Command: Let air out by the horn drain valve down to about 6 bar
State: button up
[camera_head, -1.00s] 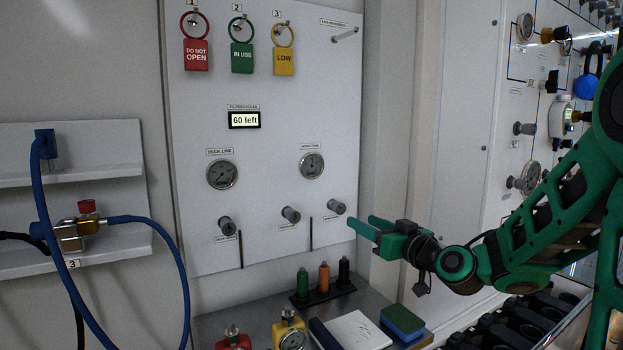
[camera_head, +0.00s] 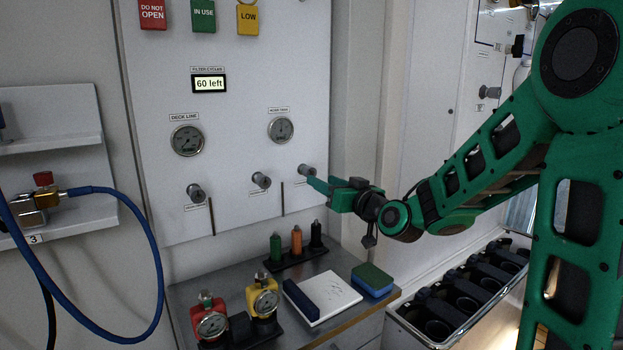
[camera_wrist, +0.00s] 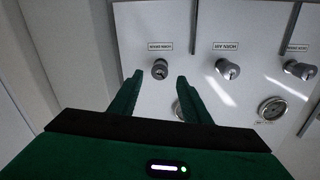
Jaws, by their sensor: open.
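The horn drain valve is the rightmost grey knob (camera_head: 307,170) in the low row on the white panel. In the wrist view the knob (camera_wrist: 160,68) under the horn drain label shows in the gap between my fingertips. My green gripper (camera_head: 317,184) is open and empty, its tips at or just short of the knob; contact cannot be told. The horn tank gauge (camera_head: 281,129) is up and left of the knob; its needle is too small to read. In the wrist view a finger partly hides one gauge.
Two other knobs, the horn air knob (camera_head: 261,180) and a left knob (camera_head: 195,193), stick out left of the valve. The deck line gauge (camera_head: 187,140) is above them. Below is a bench (camera_head: 183,292) with bottles, two gauges and a sponge. A crate (camera_head: 433,341) stands at the right.

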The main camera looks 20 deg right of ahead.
aim_at(309, 173)
jog(key=x, duration=0.6)
jog(key=shift+w, duration=0.25)
jog(key=shift+a, duration=0.1)
jog(key=c, duration=1)
